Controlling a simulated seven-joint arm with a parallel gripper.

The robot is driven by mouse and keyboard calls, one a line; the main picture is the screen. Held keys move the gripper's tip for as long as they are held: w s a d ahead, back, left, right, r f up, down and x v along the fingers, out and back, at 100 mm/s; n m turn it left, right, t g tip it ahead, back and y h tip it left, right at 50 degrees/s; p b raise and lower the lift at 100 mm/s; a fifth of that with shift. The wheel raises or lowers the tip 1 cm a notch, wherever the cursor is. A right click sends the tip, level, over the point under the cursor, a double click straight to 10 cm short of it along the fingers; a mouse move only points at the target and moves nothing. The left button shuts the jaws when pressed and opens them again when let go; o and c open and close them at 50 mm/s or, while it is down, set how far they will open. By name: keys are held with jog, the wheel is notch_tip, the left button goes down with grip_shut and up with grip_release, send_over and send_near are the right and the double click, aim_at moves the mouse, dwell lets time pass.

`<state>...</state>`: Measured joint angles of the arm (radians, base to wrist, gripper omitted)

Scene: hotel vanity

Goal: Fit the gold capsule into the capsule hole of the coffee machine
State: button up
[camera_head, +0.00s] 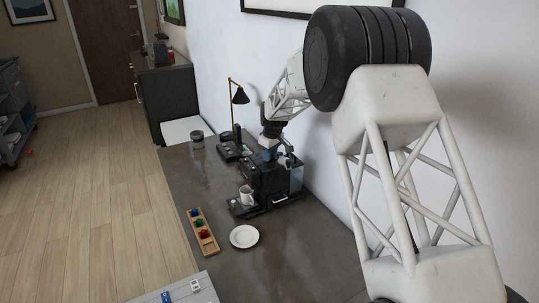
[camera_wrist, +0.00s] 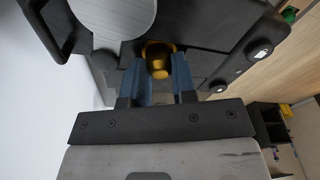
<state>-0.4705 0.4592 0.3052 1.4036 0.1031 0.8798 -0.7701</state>
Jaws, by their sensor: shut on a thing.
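The black coffee machine (camera_head: 266,178) stands on the dark counter against the wall. My gripper (camera_head: 268,155) is directly over its top, pointing down. In the wrist view, the blue fingers of my gripper (camera_wrist: 158,72) are closed around the gold capsule (camera_wrist: 157,58). The capsule is at the machine's dark top (camera_wrist: 200,22), beside a round silver disc (camera_wrist: 115,18). The capsule is not visible in the head view.
A white cup (camera_head: 246,195) stands at the machine's front. A wooden capsule tray (camera_head: 211,246) with green, blue and red capsules and a white plate (camera_head: 244,236) lie nearer. A lamp (camera_head: 239,96) and a jar (camera_head: 197,139) stand behind. The counter's near right is clear.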

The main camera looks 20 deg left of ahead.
jog(key=shift+s+f, duration=0.1)
jog(key=shift+f, duration=0.5)
jog(key=o, duration=0.8)
jog(key=shift+f, duration=0.1)
jog(key=shift+o, duration=0.4)
jog(key=shift+s+f, duration=0.1)
jog(key=shift+f, duration=0.05)
jog(key=shift+s+f, duration=0.1)
jog(key=shift+o, duration=0.3)
jog(key=shift+r, duration=0.45)
jog(key=shift+o, duration=0.2)
jog(key=shift+w+d+r, duration=0.1)
jog(key=shift+d+r, duration=0.05)
jog(key=shift+r, duration=1.3)
jog(key=shift+w+d+r, duration=0.1)
jog(key=shift+d+r, duration=0.1)
jog(key=shift+r, duration=1.25)
jog(key=shift+d+r, duration=0.15)
jog(key=shift+r, duration=1.3)
jog(key=shift+r, duration=0.1)
